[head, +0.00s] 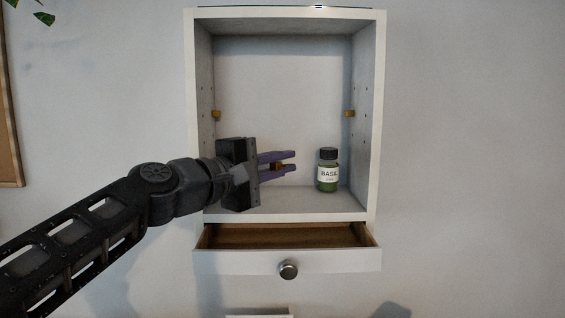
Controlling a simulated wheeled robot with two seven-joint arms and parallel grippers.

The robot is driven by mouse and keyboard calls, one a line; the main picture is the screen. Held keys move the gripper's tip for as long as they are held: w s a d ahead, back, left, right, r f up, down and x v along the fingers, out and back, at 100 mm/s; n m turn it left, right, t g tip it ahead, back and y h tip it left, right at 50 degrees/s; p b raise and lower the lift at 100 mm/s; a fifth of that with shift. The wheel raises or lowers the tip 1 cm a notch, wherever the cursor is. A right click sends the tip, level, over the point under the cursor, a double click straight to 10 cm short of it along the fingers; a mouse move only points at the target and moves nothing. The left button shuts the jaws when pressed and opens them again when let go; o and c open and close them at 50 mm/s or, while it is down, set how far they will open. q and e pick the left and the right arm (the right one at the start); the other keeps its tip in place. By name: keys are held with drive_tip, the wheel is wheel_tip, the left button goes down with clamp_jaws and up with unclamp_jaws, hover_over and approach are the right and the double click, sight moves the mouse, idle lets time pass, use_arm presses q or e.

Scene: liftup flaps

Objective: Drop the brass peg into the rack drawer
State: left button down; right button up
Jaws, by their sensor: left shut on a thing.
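My left gripper (292,161) reaches into the open white rack from the left, above its floor. Its purple fingers are shut on a small brass peg (277,166), which shows between them, partly hidden. The rack drawer (240,262) below is pulled open, with a round metal knob (289,269) on its white front. The visible part of its brown inside looks empty. My left gripper is higher than the drawer opening. My right gripper is not in view.
A basil jar (328,172) with a black lid stands upright on the rack floor, right of my left gripper. Two more brass pegs sit in the side walls, one left (215,114) and one right (349,114). The rack's upper space is clear.

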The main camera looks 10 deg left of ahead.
sight(282, 210)
use_arm(q)
drive_tip(key=shift+f+b, duration=2.5)
drive_tip(key=shift+f, duration=0.4)
drive_tip(key=c, duration=1.4)
unclamp_jaws()
drive_tip(key=shift+v, duration=3.9)
drive_tip(key=shift+s, duration=0.1)
